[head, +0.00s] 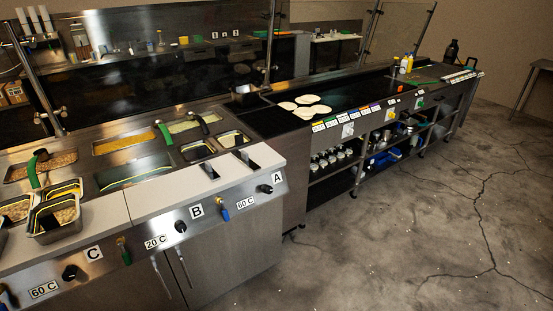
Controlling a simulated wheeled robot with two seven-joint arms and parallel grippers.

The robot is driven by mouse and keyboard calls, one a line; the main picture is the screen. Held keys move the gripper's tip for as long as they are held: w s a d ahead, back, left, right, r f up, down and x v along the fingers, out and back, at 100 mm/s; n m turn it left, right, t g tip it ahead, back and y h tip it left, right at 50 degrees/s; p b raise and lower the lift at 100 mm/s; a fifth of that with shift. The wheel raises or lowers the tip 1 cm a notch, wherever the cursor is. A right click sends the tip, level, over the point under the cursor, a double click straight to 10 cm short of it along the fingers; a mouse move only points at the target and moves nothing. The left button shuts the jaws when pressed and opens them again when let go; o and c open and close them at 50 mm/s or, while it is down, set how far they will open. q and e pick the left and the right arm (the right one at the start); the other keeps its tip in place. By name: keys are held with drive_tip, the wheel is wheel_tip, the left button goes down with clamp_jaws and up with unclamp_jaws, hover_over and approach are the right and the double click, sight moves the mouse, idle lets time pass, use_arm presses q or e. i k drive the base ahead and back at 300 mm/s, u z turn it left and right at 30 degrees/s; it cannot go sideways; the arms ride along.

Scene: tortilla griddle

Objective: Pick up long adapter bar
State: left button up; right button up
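Neither of my grippers shows in the head view. I cannot pick out a long adapter bar for certain. The steel serving counter (160,190) on the left holds several food pans, and thin metal strips run between the pan openings. These strips are too small to tell apart as separate bars. Small steel pans with yellow-edged rims (57,209) sit stacked at the counter's left front.
A long griddle counter (340,100) continues to the right, with several tortillas (302,104) on its left end. Shelves below hold jars and blue items. The cracked concrete floor (400,230) in front is clear.

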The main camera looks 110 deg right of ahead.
sight(243, 157)
drive_tip(key=z, duration=4.35)
drive_tip(key=i, duration=2.35)
drive_tip(key=u, duration=2.9)
